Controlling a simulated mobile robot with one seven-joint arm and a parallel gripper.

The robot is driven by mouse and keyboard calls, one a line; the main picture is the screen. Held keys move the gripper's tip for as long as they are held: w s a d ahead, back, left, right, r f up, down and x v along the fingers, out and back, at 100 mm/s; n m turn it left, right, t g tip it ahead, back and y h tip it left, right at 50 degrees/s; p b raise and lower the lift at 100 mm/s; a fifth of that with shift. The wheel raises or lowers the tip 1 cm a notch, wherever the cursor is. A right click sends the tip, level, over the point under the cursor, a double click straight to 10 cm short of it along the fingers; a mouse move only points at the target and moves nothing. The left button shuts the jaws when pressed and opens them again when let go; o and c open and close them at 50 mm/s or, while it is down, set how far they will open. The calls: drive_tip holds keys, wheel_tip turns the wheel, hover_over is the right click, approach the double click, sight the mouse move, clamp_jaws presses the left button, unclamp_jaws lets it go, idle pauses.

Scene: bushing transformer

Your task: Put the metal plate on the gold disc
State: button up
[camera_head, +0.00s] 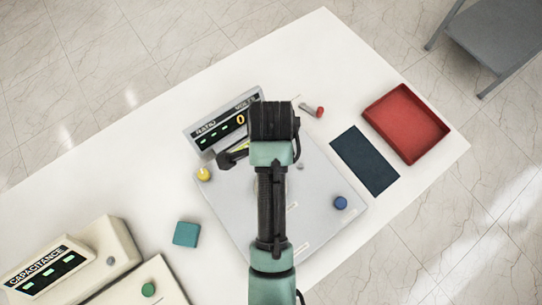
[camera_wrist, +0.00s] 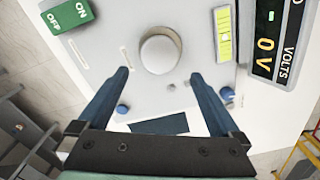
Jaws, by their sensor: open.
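In the wrist view a pale round raised piece (camera_wrist: 157,54) stands on the light grey panel (camera_wrist: 98,36). I cannot tell whether it is the metal plate or the disc; no gold colour shows on it. My gripper (camera_wrist: 160,76) is open and empty above the panel, its two blue fingers apart, with the round piece just beyond the fingertips and between their lines. In the head view my arm covers the middle of the panel (camera_head: 325,183) and hides most of the round piece. No separate metal plate can be made out in either view.
A red tray (camera_head: 407,124) and a dark blue mat (camera_head: 364,160) lie at the right of the white table (camera_head: 335,55). A green switch (camera_wrist: 68,16) borders the panel.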

wheel_tip(320, 180, up, 4)
drive_tip(key=shift+r+p, duration=0.1)
drive_tip(key=shift+p, duration=1.15)
drive_tip(key=w+r+n+t, duration=0.5)
drive_tip(key=w+r+t, duration=0.4)
drive_tip(key=w+r, duration=0.6)
drive_tip(key=w+r+n+t, duration=0.3)
drive_tip(key=r+t, duration=0.3)
drive_tip(key=r, duration=1.1)
drive_tip(key=s+r+n+t, duration=0.2)
drive_tip(key=s+r+t, duration=0.2)
drive_tip(key=r, duration=0.6)
drive_tip(key=s+r+n+t, duration=0.3)
drive_tip(key=s+r+t, duration=0.1)
drive_tip(key=r, duration=0.7)
drive_tip(key=s+r+n+t, duration=0.2)
drive_tip(key=s+r+t, duration=0.2)
drive_tip(key=r, duration=0.6)
drive_tip(key=shift+s+r, duration=0.15)
drive_tip(key=shift+s, duration=0.9)
